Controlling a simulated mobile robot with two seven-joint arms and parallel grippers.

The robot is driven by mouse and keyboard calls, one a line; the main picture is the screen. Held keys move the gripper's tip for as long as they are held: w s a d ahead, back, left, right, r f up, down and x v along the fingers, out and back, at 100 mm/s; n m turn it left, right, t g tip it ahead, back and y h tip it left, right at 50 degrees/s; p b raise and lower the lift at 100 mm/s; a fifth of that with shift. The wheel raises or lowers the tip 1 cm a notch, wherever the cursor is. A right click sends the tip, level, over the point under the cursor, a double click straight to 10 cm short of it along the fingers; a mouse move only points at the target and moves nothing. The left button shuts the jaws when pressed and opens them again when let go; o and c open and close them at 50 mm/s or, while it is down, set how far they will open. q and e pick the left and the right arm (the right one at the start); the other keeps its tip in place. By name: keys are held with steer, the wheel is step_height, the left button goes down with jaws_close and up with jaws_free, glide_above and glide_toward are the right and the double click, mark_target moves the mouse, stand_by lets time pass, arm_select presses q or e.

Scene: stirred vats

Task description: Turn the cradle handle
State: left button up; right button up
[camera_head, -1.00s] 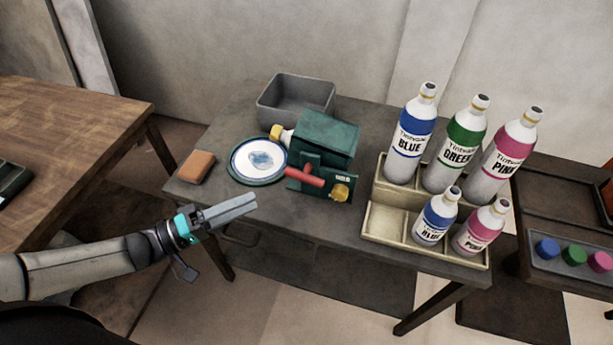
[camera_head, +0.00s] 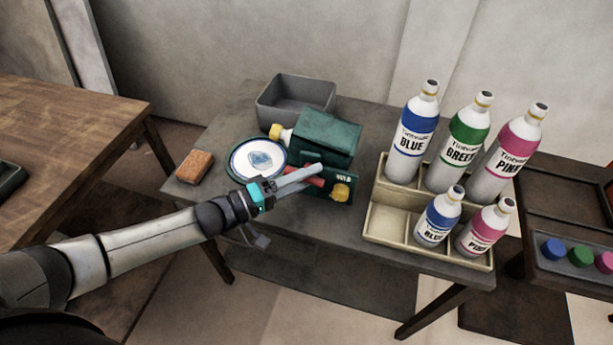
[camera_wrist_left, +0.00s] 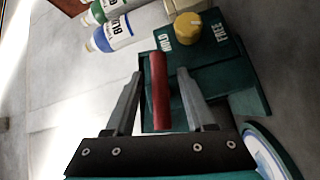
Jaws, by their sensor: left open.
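The green cradle (camera_head: 326,137) stands on the dark table, with a red handle (camera_head: 313,182) and a yellow knob (camera_head: 341,191) on its front. My left gripper (camera_head: 312,177) is at the handle. In the left wrist view the red handle (camera_wrist_left: 160,90) lies between the two open fingers of the gripper (camera_wrist_left: 158,100), with a visible gap on each side. The yellow knob (camera_wrist_left: 188,26) sits between the words HOLD and FREE, beyond the fingertips. In the head view the fingers cover part of the handle. My right gripper is not in view.
A plate (camera_head: 258,158) with a blue mark lies left of the cradle, and a sponge (camera_head: 194,167) lies further left. A grey bin (camera_head: 296,98) stands behind. A beige caddy (camera_head: 384,224) with several labelled bottles stands to the right.

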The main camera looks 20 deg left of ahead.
arm_select(q)
steer(key=shift+c, duration=0.4)
jaws_close()
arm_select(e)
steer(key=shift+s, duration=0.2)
